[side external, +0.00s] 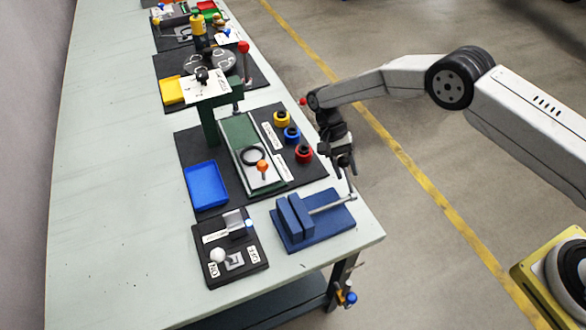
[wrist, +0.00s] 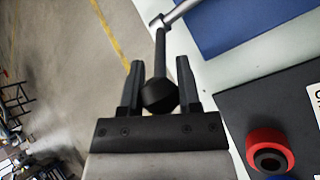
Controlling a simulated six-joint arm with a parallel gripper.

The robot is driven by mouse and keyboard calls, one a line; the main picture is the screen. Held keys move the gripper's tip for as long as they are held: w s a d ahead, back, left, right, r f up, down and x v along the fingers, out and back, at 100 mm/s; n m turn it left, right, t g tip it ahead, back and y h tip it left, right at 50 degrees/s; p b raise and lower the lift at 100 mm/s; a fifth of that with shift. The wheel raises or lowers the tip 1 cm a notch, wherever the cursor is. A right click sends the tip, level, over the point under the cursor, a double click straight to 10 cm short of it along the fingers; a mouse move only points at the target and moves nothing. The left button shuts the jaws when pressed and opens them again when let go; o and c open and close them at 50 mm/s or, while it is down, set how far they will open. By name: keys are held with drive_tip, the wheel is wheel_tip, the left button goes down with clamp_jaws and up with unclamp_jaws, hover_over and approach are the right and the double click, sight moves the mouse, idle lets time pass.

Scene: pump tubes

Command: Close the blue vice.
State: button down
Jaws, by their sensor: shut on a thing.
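The blue vice (side external: 312,222) sits at the table's near right corner. Its two upright blue jaws stand close together; I cannot tell whether they touch. A grey screw runs from the jaws to a handle (side external: 351,186) at the right, past the vice's base. My gripper (side external: 347,174) is above the screw's outer end, shut on the handle. In the wrist view, the handle's black knob (wrist: 159,95) lies between the two fingers of my gripper (wrist: 159,66), and its dark rod leads up to the grey screw (wrist: 178,12). Part of the blue vice base (wrist: 235,20) shows at the upper right.
Red (side external: 304,153), blue (side external: 292,135) and yellow (side external: 281,119) round knobs stand on the black mat behind the vice. A blue tray (side external: 206,186) and a black board with small fittings (side external: 230,247) lie to the left. Open floor lies beyond the table's right edge.

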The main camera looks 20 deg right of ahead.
idle(0.4)
drive_tip(key=shift+c, duration=1.5)
unclamp_jaws()
drive_tip(key=shift+f, duration=0.1)
drive_tip(key=shift+w, duration=0.15)
drive_tip(key=v, duration=0.7)
drive_tip(key=shift+r, duration=0.3)
drive_tip(key=shift+w, duration=0.1)
drive_tip(key=shift+r, duration=0.1)
